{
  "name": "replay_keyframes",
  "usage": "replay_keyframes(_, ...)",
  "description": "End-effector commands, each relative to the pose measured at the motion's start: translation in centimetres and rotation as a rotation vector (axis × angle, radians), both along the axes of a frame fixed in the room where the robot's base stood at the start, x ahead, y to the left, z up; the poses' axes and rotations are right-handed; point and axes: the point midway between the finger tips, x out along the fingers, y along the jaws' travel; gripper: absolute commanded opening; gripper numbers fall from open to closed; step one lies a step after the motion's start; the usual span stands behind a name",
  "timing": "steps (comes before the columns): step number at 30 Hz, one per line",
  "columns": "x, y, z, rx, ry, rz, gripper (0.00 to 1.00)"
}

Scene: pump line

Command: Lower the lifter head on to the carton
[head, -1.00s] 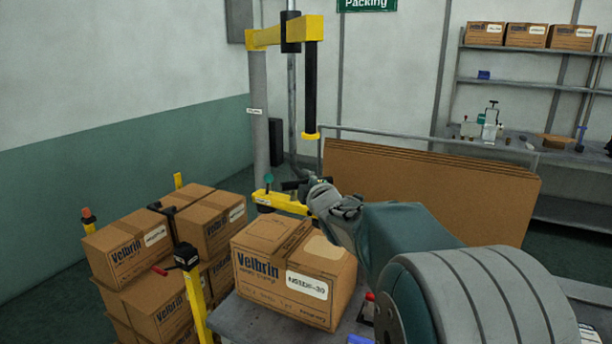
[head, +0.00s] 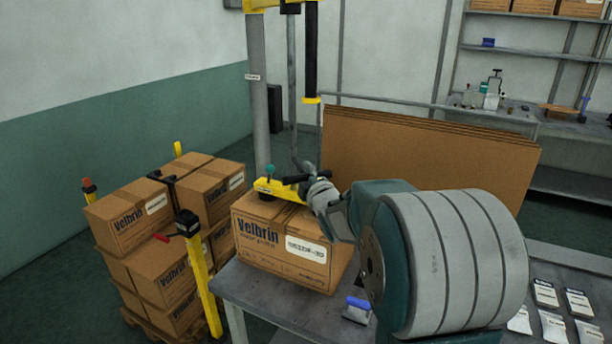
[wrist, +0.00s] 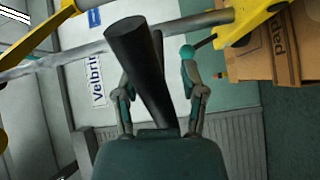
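The lifter head (head: 272,187) is a yellow bar with a teal knob and a black handle (head: 306,178). In the head view it lies over the top of the carton (head: 282,250), a brown box with a white label on the grey table. Whether its underside touches the carton cannot be told. My gripper (head: 318,186) is at the handle, above the carton's right part. The carton top is partly hidden by the head and my arm.
A pallet of stacked cartons (head: 160,235) stands at left, with a yellow post (head: 200,280) beside the table (head: 260,290). The lifter's grey column (head: 257,100) stands behind. Large cardboard sheets (head: 430,165) lean behind my arm.

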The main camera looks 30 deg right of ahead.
Motion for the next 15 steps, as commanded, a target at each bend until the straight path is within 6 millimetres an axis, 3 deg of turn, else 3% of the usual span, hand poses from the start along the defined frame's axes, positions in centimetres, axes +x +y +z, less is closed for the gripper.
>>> replay_keyframes(7, -1.4, 0.2, 0.1, -0.001, -0.002, 0.0, 0.54)
replay_keyframes(15, -6.8, 0.8, 0.1, 0.0, -0.003, -0.002, 0.54)
